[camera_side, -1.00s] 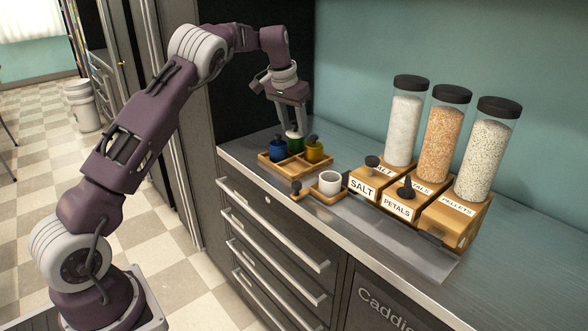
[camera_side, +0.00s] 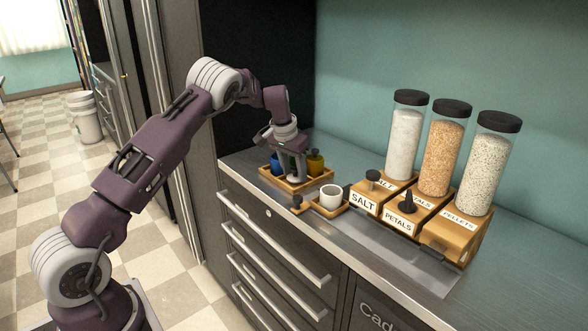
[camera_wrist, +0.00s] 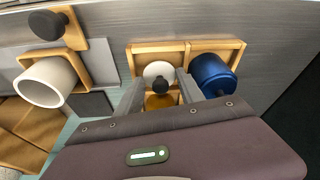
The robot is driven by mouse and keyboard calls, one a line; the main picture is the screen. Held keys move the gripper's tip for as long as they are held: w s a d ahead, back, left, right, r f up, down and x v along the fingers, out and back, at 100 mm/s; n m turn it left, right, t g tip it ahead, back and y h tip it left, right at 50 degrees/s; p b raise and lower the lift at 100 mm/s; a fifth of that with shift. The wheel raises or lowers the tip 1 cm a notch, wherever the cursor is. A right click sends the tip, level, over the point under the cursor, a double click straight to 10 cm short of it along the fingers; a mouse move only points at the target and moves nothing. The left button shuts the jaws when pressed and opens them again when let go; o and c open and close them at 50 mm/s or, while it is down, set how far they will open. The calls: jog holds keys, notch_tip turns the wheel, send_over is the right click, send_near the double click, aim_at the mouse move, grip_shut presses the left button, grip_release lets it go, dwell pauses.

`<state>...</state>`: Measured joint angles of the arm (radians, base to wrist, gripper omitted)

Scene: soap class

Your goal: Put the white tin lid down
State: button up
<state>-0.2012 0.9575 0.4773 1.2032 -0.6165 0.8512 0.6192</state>
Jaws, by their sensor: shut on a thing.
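The white tin lid (camera_wrist: 154,70) is a pale disc with a dark round knob (camera_wrist: 160,84). My gripper (camera_wrist: 164,80) is shut on it, with one finger on each side of the knob. In the side view my gripper (camera_side: 293,178) points down at the front of the wooden tray (camera_side: 305,187). The lid lies over or in a tray compartment (camera_wrist: 140,51) beside the blue tin (camera_wrist: 213,74). I cannot tell whether it touches the tray floor. An amber tin (camera_wrist: 158,101) is partly hidden by the fingers. The green tin is mostly hidden behind my gripper.
A white cup (camera_side: 330,196) stands on a small wooden tray to the right, beside a dark-knobbed wooden piece (camera_side: 297,204). Farther right are labelled wooden boxes (camera_side: 398,222) and tall jars (camera_side: 441,150). The steel counter's front edge is close to the tray.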

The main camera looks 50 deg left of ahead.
jog(key=shift+s+f, duration=0.1)
jog(key=shift+f, duration=0.3)
jog(key=o, duration=1)
jog(key=shift+f, duration=0.1)
jog(key=w+a+v, duration=0.1)
jog(key=v, duration=1.3)
jog(key=s+d+r+t+h, duration=0.1)
jog(key=s+d+r, duration=1)
jog(key=s+d, duration=0.3)
jog(key=s+d+f, duration=0.2)
jog(key=s+d, duration=0.1)
jog(key=s, duration=0.5)
jog(key=s+d+f+m+t, duration=0.1)
jog(key=s+d, duration=0.2)
jog(key=s, duration=0.5)
jog(key=s+d+f+m, duration=0.1)
jog(key=s+d+f, duration=0.1)
jog(key=s, duration=0.5)
jog(key=shift+s+d+f, duration=0.15)
jog(key=shift+s+d, duration=0.05)
jog(key=shift+d, duration=0.2)
jog(key=shift+s+d+f, duration=0.15)
jog(key=shift+s+d, duration=0.05)
jog(key=shift+d, duration=0.25)
